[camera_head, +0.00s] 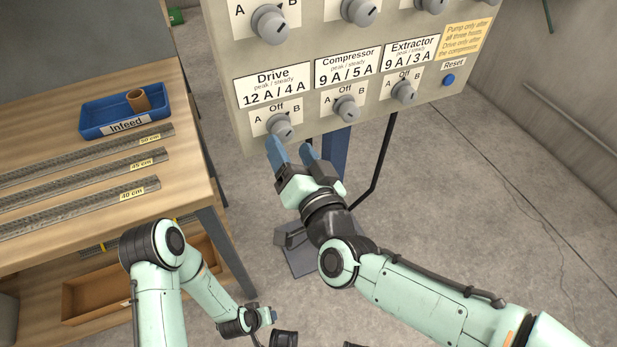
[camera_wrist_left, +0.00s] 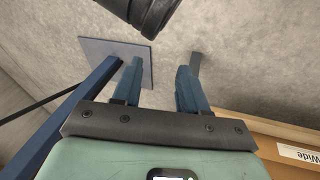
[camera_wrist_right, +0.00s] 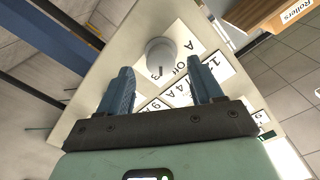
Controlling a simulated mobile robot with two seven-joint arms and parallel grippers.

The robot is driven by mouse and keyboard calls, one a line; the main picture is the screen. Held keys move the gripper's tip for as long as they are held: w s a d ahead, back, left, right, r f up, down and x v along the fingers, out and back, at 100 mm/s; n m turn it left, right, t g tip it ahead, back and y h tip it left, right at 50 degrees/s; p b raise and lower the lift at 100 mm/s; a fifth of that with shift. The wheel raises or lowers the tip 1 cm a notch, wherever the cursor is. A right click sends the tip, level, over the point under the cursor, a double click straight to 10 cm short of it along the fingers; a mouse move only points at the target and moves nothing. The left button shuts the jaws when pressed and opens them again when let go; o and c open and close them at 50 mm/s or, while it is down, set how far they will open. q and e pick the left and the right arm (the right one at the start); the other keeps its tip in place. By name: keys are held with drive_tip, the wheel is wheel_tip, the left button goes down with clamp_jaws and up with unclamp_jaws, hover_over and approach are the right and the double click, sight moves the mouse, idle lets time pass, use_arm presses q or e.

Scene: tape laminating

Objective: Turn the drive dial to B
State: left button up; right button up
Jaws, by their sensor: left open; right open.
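The drive dial (camera_head: 281,127) is a grey round knob under the "Drive 12 A / 4 A" label, with A at its left, Off above and B at its right. My right gripper (camera_head: 291,150) is open just in front of and below this dial. In the right wrist view the dial (camera_wrist_right: 161,52) sits beyond and between the two open fingertips (camera_wrist_right: 161,78), with nothing held. My left gripper (camera_wrist_left: 160,66) is open and empty, low over the floor, away from the panel.
The compressor dial (camera_head: 346,108) and extractor dial (camera_head: 403,91) sit to the right on the panel, with a blue reset button (camera_head: 448,80). More dials are above. A wooden bench (camera_head: 100,110) with a blue infeed tray (camera_head: 90,128) stands at left.

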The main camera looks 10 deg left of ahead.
use_arm(q)
drive_tip(key=shift+s+d+r+g+p, duration=0.3)
drive_tip(key=shift+s+d+r+p, duration=0.15)
drive_tip(key=shift+s, duration=0.25)
use_arm(e)
drive_tip(key=v, duration=0.9)
drive_tip(key=shift+w, duration=0.1)
